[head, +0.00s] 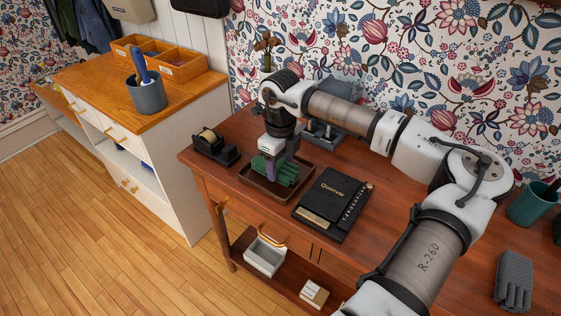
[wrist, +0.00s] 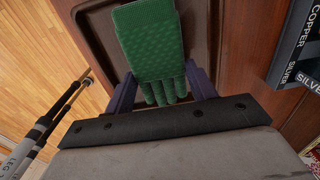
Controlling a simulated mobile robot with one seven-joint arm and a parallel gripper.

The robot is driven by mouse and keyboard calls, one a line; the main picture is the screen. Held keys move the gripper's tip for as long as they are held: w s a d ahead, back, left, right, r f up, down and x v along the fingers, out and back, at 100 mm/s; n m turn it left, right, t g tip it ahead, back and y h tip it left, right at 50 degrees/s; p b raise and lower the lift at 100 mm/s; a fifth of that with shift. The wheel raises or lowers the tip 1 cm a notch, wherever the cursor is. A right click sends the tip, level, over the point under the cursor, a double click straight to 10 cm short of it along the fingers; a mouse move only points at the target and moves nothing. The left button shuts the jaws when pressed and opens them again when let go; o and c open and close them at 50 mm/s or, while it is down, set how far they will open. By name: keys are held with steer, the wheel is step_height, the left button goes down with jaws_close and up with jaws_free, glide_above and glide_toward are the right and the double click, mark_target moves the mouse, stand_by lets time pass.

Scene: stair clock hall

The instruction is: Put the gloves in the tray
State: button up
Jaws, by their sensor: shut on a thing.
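My gripper (head: 274,165) points down over the brown tray (head: 250,186) on the desk and is shut on a green glove (head: 288,172). In the wrist view the green glove (wrist: 152,45) lies between the two purple fingers, with its finger ends toward the gripper palm. The tray (wrist: 93,40) shows beneath and beside it. I cannot tell whether the glove touches the tray floor. A grey glove (head: 513,280) lies flat at the right end of the desk, well away from the tray.
A tape dispenser (head: 215,147) stands left of the tray. A black Quenvar book-like box (head: 333,203) lies just right of it. A green cup (head: 530,204) stands near the grey glove. A metal desk piece (head: 322,134) stands behind the tray.

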mark_target(280, 166)
steer(key=shift+f, duration=0.15)
steer(key=o, duration=1)
step_height(280, 166, up, 12)
steer(key=shift+r+b, duration=0.2)
steer(key=shift+b, duration=0.45)
